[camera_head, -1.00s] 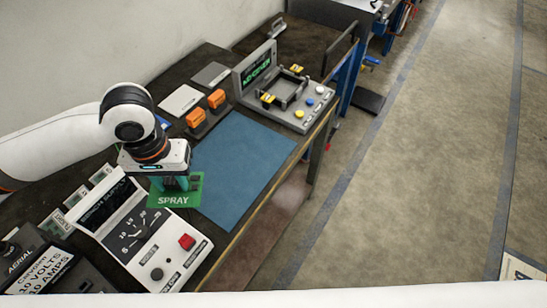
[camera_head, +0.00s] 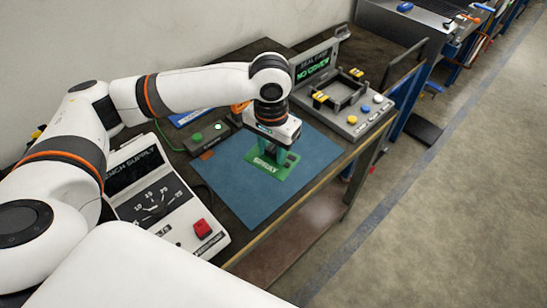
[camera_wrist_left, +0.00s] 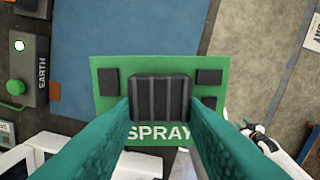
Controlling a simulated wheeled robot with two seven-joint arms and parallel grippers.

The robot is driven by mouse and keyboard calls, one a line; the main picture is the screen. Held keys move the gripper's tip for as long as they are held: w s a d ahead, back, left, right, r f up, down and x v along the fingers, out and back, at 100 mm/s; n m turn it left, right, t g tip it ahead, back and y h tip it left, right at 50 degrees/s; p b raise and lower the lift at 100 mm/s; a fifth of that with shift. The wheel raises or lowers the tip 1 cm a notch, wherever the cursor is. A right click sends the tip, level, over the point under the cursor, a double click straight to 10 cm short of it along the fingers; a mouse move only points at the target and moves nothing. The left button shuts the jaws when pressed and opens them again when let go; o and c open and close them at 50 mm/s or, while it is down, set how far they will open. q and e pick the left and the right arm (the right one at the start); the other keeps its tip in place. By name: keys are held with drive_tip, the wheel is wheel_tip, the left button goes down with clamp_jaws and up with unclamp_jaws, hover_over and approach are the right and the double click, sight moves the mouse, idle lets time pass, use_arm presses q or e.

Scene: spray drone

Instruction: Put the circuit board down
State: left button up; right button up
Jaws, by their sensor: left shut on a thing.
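The circuit board (camera_head: 268,167) is a green plate with white SPRAY lettering and dark parts. It also shows in the left wrist view (camera_wrist_left: 103,64), with a dark ribbed block at its middle between the fingers. My left gripper (camera_head: 272,152) is shut on the board from above. The blue mat (camera_head: 228,186) lies flat on the bench, and the board appears over it in the head view. In the left wrist view the board overlaps the mat's edge and the floor beyond, so it looks raised.
A bench supply (camera_head: 153,205) with a red button stands left of the mat. A sealer (camera_head: 350,97) with a screen reading NO COVER stands at the back right. The mat's front part is clear.

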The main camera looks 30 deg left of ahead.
use_arm(q)
drive_tip(key=w+a+f+m, duration=0.25)
drive_tip(key=w+a, duration=0.25)
drive_tip(key=w, duration=0.4)
wheel_tip(320, 180, down, 10)
drive_tip(key=shift+s+f+p, duration=0.1)
drive_tip(key=shift+p, duration=0.2)
use_arm(e)
drive_tip(key=shift+s+f, duration=0.1)
use_arm(q)
drive_tip(key=o, duration=1)
drive_tip(key=shift+f, duration=0.1)
